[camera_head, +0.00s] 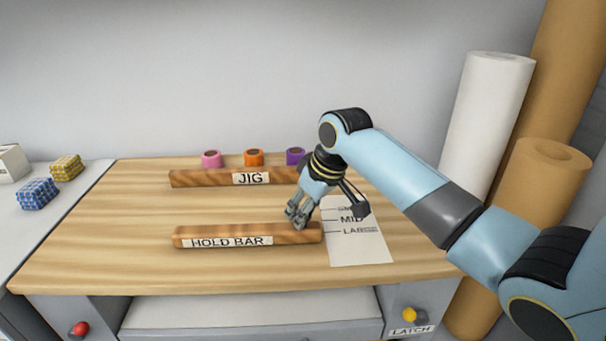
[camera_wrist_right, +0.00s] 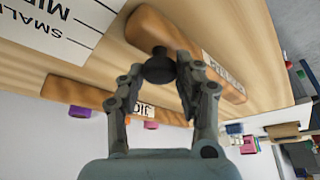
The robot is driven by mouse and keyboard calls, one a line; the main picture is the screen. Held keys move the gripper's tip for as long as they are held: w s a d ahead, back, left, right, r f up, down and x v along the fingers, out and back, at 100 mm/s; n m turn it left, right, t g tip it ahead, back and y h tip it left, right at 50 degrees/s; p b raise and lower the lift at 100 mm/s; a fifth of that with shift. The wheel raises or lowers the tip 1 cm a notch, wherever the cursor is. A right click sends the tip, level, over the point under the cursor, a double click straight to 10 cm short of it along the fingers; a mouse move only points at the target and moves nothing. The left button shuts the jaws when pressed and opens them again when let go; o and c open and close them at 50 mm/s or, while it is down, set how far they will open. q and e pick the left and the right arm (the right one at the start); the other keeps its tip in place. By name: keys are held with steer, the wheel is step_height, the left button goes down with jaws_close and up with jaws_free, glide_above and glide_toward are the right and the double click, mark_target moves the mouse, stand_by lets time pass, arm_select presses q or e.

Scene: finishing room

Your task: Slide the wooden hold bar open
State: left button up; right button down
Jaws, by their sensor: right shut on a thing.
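The wooden hold bar (camera_head: 248,233), with a label reading HOLD BAR, lies across the front part of the wooden table. In the right wrist view the bar (camera_wrist_right: 152,34) runs diagonally, with a dark round knob (camera_wrist_right: 159,68) near its end. My right gripper (camera_head: 297,220) is at the right end of the bar. In the wrist view its fingers (camera_wrist_right: 161,76) are closed around the knob. In the head view the fingers hide the knob. My left gripper is not in view.
A wooden bar labelled JIG (camera_head: 208,179) lies behind, parallel to the hold bar, with pink (camera_head: 212,159), orange (camera_head: 254,158) and purple (camera_head: 295,157) rolls behind it. A paper sheet (camera_head: 358,250) with size marks lies at the right. The table between the bars is clear.

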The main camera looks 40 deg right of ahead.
steer(key=s+a+p, duration=0.1)
steer(key=s+p, duration=0.1)
steer(key=s+a+p, duration=0.3)
steer(key=s+p, duration=0.1)
steer(key=s, duration=0.1)
steer(key=shift+a+r, duration=0.15)
steer(key=shift+r, duration=0.05)
steer(key=shift+s+a+f+p, duration=0.1)
steer(key=shift+s+a+p, duration=0.25)
steer(key=shift+s, duration=0.1)
steer(key=shift+f, duration=0.2)
steer(key=shift+s, duration=0.1)
steer(key=c, duration=1.3)
jaws_free()
steer(key=o, duration=0.4)
steer(key=shift+s, duration=0.1)
steer(key=shift+r, duration=0.1)
